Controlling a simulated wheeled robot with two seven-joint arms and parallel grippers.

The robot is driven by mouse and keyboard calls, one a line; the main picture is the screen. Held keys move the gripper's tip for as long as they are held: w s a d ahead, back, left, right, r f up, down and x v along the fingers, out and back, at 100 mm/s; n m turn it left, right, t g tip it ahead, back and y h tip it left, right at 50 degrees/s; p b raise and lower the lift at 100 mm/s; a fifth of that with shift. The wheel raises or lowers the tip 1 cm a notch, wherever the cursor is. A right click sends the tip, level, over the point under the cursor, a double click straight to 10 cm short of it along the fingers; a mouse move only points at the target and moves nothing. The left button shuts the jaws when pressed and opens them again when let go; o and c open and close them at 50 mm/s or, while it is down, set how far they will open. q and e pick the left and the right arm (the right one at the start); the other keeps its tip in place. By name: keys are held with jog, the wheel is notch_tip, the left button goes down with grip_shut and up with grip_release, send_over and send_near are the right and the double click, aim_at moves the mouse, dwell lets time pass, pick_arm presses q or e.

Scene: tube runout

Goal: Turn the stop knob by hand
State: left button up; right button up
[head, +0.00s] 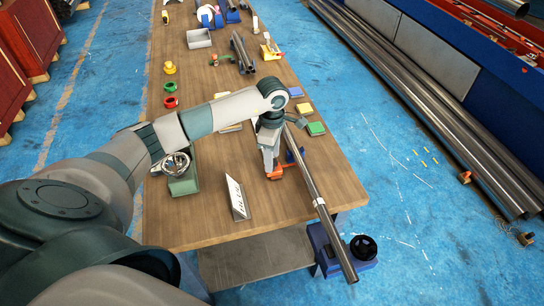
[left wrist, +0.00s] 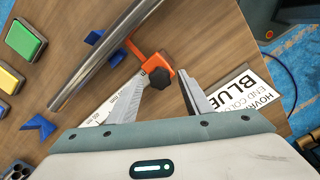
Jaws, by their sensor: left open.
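The stop knob (left wrist: 160,78) is a dark lobed knob on an orange stop block (left wrist: 150,58), at the end of a white scale rule (left wrist: 131,98). My left gripper (left wrist: 156,88) is open, its two fingers on either side of the knob, and I cannot tell whether they touch it. In the head view my left gripper (head: 269,160) points down over the orange block (head: 276,173), and the knob is hidden there. A steel tube (head: 316,185) lies beside the block, resting on blue V-supports (left wrist: 114,50). My right gripper does not show.
A white label plate (head: 236,198) stands close to the gripper. Green and yellow blocks (head: 316,128) lie beyond the tube. A blue fixture with a black knob (head: 363,247) is at the table's front right.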

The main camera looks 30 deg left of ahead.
pick_arm(q)
jog(key=shift+r+p, duration=1.3)
jog(key=shift+r, duration=1.6)
jog(key=shift+r, duration=0.15)
jog(key=shift+r+b, duration=0.4)
jog(key=shift+r, duration=0.15)
notch_tip(320, 180, up, 16)
jog(key=b, duration=0.4)
jog(key=shift+s+f, duration=0.1)
